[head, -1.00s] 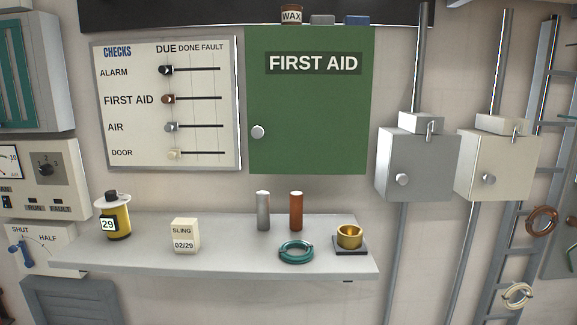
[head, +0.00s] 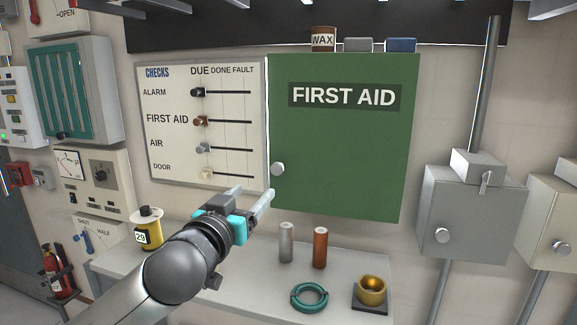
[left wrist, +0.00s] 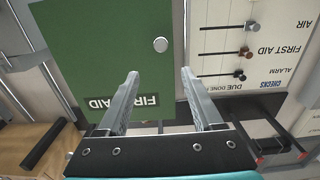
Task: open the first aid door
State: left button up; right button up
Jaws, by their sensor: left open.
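The green first aid door (head: 345,150) looks shut on the wall, with its white lettering near the top. Its round white knob (head: 278,169) is at the door's left edge. In the left wrist view the door (left wrist: 100,45) is upside down, and its knob (left wrist: 160,45) shows beyond and between the fingertips. My left gripper (head: 254,194) is open and empty, just below and left of the knob in the head view, apart from it. My right gripper is not in view.
The checks board (head: 205,135) with its sliders is directly left of the door. A shelf (head: 240,290) below holds a grey cylinder (head: 286,243), a brown cylinder (head: 320,248), a teal ring (head: 309,297) and a brass cup (head: 371,290). Grey switch boxes (head: 470,215) stand to the right.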

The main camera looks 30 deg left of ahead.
aim_at(276, 169)
pick_arm(q)
jog(key=p+x, duration=0.2)
jog(key=x, duration=1.3)
jog(key=shift+s+a+f, duration=0.1)
jog(key=shift+a+f, duration=0.05)
jog(key=shift+a, duration=0.05)
grip_shut()
dwell(0.3)
dwell(0.9)
